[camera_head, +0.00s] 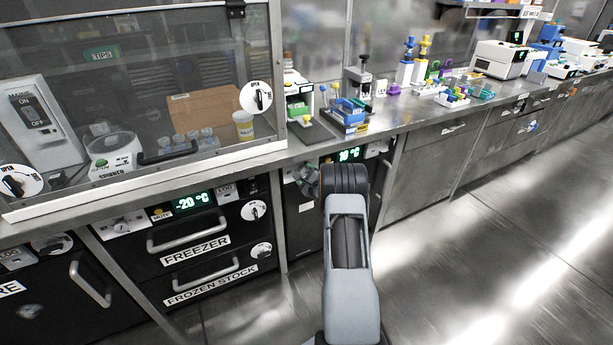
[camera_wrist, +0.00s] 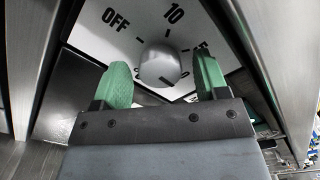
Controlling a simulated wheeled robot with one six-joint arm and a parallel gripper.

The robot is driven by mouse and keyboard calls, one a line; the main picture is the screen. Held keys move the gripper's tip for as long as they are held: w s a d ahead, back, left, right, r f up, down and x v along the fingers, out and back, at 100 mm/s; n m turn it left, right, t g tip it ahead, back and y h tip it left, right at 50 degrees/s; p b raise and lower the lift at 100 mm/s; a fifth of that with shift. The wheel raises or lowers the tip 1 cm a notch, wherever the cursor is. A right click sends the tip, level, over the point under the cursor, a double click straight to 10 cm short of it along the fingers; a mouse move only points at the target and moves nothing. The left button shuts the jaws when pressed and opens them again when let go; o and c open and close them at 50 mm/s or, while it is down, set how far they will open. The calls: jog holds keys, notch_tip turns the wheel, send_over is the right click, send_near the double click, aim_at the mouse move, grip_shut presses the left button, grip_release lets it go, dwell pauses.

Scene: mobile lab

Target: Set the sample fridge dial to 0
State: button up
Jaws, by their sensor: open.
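The dial knob (camera_wrist: 157,66), round and grey, sits on a white plate (camera_wrist: 100,35) in the wrist view. The plate reads OFF, 10, a partly hidden mark at the right, and a 0 at lower right. A dark mark at the knob's lower right lies near the 0. The green fingertips of my gripper (camera_wrist: 163,82) are apart, one on each side of the knob's lower part; I cannot tell whether they touch it. In the head view, a green display (camera_head: 349,154) reads 10 °C above a dark fridge front, and my arm hides the dial.
Left of it stands a freezer (camera_head: 200,235) with a -20 °C display (camera_head: 193,202) and its own dials. A glass-fronted hood (camera_head: 150,100) stands above. The bench (camera_head: 420,115) carries racks and instruments. The floor (camera_head: 480,240) at right is clear.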

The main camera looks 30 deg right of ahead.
jog(key=s+a+p, duration=0.1)
jog(key=s+a, duration=0.1)
jog(key=s, duration=1.1)
jog(key=shift+s, duration=0.35)
